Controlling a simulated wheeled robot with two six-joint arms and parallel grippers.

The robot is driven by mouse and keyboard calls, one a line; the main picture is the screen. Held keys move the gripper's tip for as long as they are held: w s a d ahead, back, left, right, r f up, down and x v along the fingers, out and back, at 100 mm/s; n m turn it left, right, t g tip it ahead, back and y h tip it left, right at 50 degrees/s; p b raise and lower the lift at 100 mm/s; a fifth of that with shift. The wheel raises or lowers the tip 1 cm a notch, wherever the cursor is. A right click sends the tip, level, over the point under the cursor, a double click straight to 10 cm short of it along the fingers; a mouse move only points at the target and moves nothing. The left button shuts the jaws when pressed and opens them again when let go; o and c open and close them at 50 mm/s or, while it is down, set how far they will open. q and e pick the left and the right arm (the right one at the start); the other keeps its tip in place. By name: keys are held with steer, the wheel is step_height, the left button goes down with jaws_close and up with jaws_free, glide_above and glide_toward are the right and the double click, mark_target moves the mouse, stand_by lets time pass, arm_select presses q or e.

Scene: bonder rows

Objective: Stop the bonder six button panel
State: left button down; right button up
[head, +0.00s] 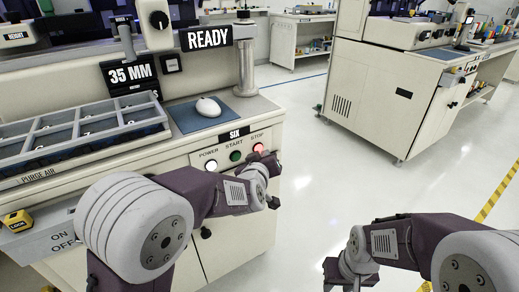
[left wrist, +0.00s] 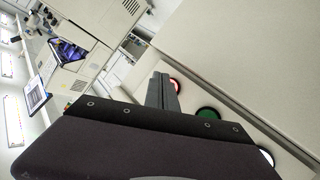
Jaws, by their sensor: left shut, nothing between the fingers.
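The bonder's panel (head: 222,153), labelled SIX (head: 236,134), carries a white POWER button (head: 211,164), a green START button (head: 235,156) and a red STOP button (head: 258,147). My left gripper (head: 268,158) is shut and empty, its tip right by the red button. In the left wrist view the shut fingers (left wrist: 160,90) partly cover the red button (left wrist: 175,85); the green button (left wrist: 208,113) and white button (left wrist: 266,156) lie beyond to the right. I cannot tell whether the tip touches the red button. My right gripper (head: 335,272) is low at the right, its fingers unclear.
Above the panel are a blue mat (head: 188,121) with a white mouse (head: 208,107), a divided tray (head: 70,140), and READY (head: 206,38) and 35 MM (head: 131,72) signs. Another machine (head: 390,95) stands at the right. The floor between is clear.

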arm_select(q)
steer(key=shift+s, duration=0.1)
steer(key=s+d+p, duration=0.1)
steer(key=s, duration=0.1)
steer(key=s+d+p, duration=0.1)
steer(key=s+d, duration=0.1)
stand_by(0.7)
